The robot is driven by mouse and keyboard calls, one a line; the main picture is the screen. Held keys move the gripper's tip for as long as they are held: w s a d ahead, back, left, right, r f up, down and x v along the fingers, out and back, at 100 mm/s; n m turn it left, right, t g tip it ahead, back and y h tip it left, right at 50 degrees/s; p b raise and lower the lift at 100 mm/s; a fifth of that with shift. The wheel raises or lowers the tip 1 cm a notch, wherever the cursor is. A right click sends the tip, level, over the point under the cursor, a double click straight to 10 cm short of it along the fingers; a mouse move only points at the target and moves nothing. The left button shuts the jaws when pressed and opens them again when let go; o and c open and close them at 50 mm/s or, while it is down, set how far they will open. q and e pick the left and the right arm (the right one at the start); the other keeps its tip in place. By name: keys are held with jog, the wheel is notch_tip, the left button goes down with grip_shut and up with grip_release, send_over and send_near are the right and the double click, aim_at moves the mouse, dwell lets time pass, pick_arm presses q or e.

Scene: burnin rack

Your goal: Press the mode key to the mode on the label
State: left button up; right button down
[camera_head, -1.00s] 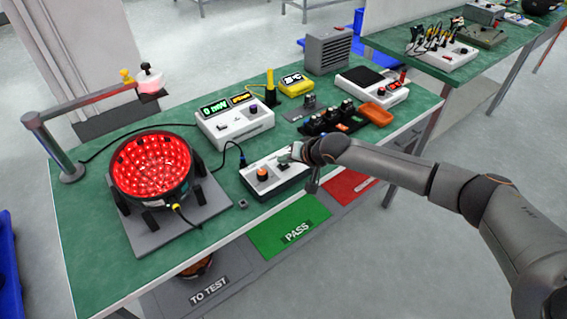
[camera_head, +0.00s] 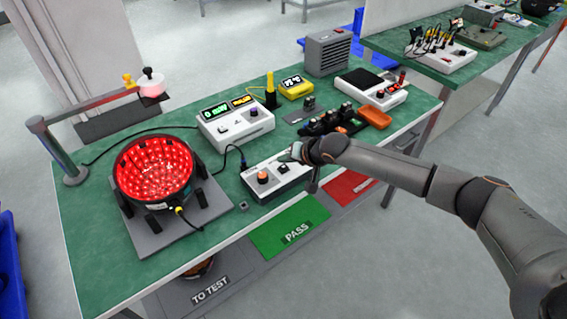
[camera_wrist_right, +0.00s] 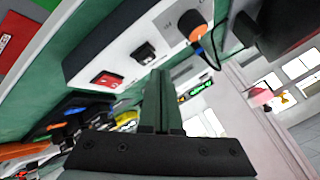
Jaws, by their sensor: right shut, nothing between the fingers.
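The white control box (camera_head: 271,190) sits near the table's front edge. It has an orange-topped knob (camera_head: 262,177) and a black key (camera_head: 283,168). The right wrist view also shows the box (camera_wrist_right: 118,52) with the black key (camera_wrist_right: 145,54), a red switch (camera_wrist_right: 107,80) and the orange knob (camera_wrist_right: 195,28). My right gripper (camera_head: 287,156) is shut and empty, close beside the key at the box's far side. Its fingers (camera_wrist_right: 160,76) appear apart from the key. A label naming the mode cannot be read. My left gripper is not in view.
A red-lit round fixture (camera_head: 155,172) stands at the left on a grey plate. Behind the box is a white display unit (camera_head: 236,122). An orange tray (camera_head: 374,117) and black rack lie to the right. Green PASS (camera_head: 289,228) and red areas lie below the front edge.

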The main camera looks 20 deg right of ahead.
notch_tip(320, 180, up, 3)
jog(key=p, duration=0.2)
jog(key=shift+f+p, duration=0.2)
jog(key=shift+p, duration=0.15)
notch_tip(320, 180, up, 2)
jog(key=shift+r+p, duration=0.15)
jog(key=shift+p, duration=0.55)
